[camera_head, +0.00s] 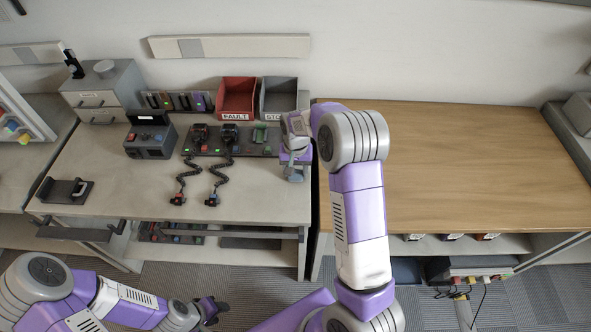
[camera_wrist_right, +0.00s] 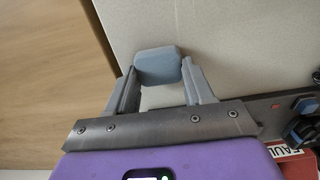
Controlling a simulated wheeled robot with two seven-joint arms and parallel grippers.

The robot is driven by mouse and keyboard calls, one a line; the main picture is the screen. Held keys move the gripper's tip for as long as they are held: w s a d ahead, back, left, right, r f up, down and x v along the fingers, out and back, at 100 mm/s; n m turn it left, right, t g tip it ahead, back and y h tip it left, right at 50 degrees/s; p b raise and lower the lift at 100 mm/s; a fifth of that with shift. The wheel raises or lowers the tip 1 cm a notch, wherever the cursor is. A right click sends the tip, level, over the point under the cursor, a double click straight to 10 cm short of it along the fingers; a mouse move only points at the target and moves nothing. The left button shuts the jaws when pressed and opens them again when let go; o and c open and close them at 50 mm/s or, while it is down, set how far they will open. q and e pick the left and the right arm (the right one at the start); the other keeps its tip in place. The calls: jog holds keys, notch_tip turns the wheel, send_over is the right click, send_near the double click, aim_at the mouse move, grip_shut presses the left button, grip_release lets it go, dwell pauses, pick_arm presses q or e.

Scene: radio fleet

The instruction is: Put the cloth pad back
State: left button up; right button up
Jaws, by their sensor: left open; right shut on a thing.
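The cloth pad (camera_wrist_right: 158,66) is a small blue-grey block with rounded corners. In the right wrist view it sits between the two fingertips of my right gripper (camera_wrist_right: 160,75), which is shut on it. In the head view my right gripper (camera_head: 294,175) points down over the right end of the grey workbench (camera_head: 262,203), close to the gap beside the wooden table. The pad is hard to make out there, and its height above the bench is unclear. My left gripper (camera_head: 213,309) is open and empty, low in front of the bench.
A dark charging strip (camera_head: 222,150) with radios and coiled cords stands left of my right gripper. A red FAULT bin (camera_head: 237,98) and a grey bin (camera_head: 279,97) are behind it. The wooden table (camera_head: 450,160) on the right is clear. A black tray (camera_head: 58,190) lies far left.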

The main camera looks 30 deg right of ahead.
aim_at(296, 173)
jog(key=o, duration=1)
jog(key=shift+f, duration=0.1)
notch_tip(296, 173, up, 12)
jog(key=p, duration=0.3)
